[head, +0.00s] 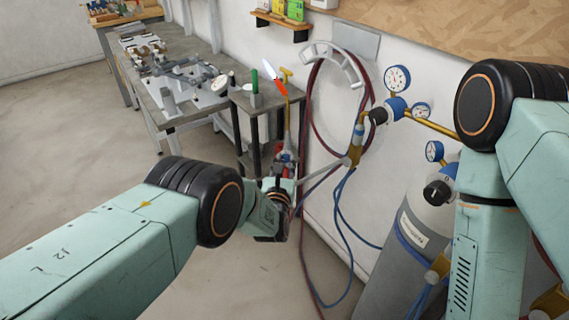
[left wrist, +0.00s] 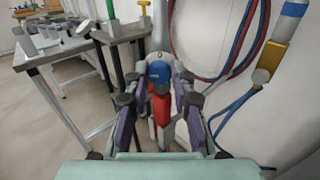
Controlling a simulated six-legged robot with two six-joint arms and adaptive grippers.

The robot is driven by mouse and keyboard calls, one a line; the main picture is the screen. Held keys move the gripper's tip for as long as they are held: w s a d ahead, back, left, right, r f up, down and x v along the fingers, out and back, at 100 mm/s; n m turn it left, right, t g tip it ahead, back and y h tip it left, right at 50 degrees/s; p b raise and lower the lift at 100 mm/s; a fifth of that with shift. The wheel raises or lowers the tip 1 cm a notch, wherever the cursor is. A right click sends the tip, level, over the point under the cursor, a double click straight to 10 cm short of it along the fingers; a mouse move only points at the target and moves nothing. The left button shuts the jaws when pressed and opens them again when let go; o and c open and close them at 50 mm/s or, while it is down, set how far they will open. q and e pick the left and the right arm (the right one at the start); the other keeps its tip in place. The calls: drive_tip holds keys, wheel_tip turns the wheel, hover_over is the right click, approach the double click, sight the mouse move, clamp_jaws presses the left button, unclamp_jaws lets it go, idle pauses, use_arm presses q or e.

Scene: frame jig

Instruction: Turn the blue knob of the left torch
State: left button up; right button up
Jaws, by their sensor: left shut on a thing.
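My left gripper (head: 285,161) is shut on the blue knob; the fingers partly hide the torch body.
The small stand (head: 262,100) and a long workbench (head: 185,107) with metal fixtures are behind and left. Red and blue hoses (head: 338,205) hang along the wall. Gauges (head: 397,79) and a grey gas cylinder (head: 405,275) are at right. The floor in front is clear.

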use_arm(q)
clamp_jaws()
drive_tip(key=shift+f+m+b, duration=0.15)
drive_tip(key=shift+m+b, duration=0.45)
drive_tip(key=shift+m, duration=0.4)
drive_tip(key=shift+m+b, duration=0.45)
drive_tip(key=shift+m, duration=1.05)
